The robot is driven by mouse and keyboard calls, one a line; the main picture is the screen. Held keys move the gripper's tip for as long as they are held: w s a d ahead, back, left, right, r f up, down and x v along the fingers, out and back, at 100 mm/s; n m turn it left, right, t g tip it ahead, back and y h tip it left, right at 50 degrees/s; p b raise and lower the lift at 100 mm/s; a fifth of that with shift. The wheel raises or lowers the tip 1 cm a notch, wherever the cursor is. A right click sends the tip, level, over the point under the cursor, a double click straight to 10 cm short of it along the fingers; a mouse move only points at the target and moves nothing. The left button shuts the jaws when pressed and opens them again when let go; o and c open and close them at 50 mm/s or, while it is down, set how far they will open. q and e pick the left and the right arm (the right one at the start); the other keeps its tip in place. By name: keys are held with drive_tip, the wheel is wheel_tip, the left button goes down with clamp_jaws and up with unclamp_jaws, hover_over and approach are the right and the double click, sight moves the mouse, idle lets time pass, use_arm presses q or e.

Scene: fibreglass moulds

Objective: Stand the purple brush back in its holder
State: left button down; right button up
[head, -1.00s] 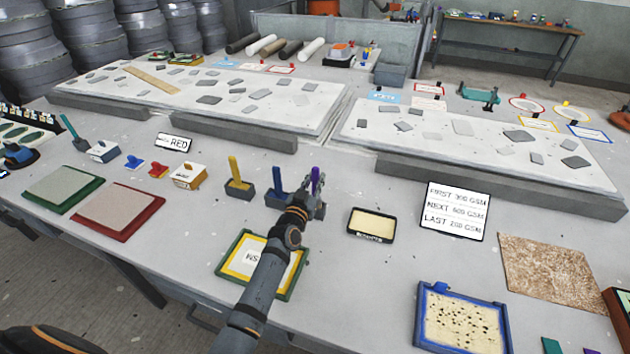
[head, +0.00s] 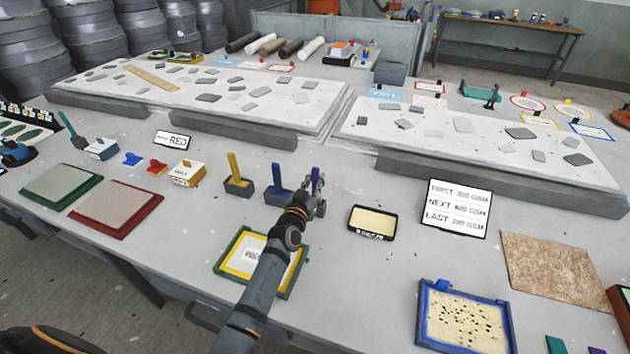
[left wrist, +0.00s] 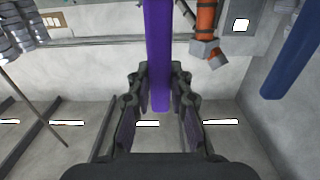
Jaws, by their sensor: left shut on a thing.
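The purple brush (head: 316,179) is upright in my left gripper (head: 316,190), which is shut on its handle. In the left wrist view the purple brush (left wrist: 158,55) runs down between the two fingers of my left gripper (left wrist: 157,85). The brush's lower end is hidden behind the gripper in the head view, so I cannot tell whether it is in a holder. A holder for it is not clearly visible. My right gripper is not in view.
A blue brush (head: 277,177) and a yellow brush (head: 233,167) stand in dark holders just left of my gripper. A black-rimmed tray (head: 372,222) lies to the right. A green-and-yellow framed panel (head: 238,262) lies under my forearm.

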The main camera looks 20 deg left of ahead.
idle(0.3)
use_arm(q)
drive_tip(key=c, duration=1.2)
unclamp_jaws()
drive_tip(key=shift+o, duration=0.2)
drive_tip(key=shift+s, duration=0.1)
drive_tip(key=s, duration=1.2)
drive_tip(key=shift+a, duration=0.25)
drive_tip(key=shift+w, duration=0.1)
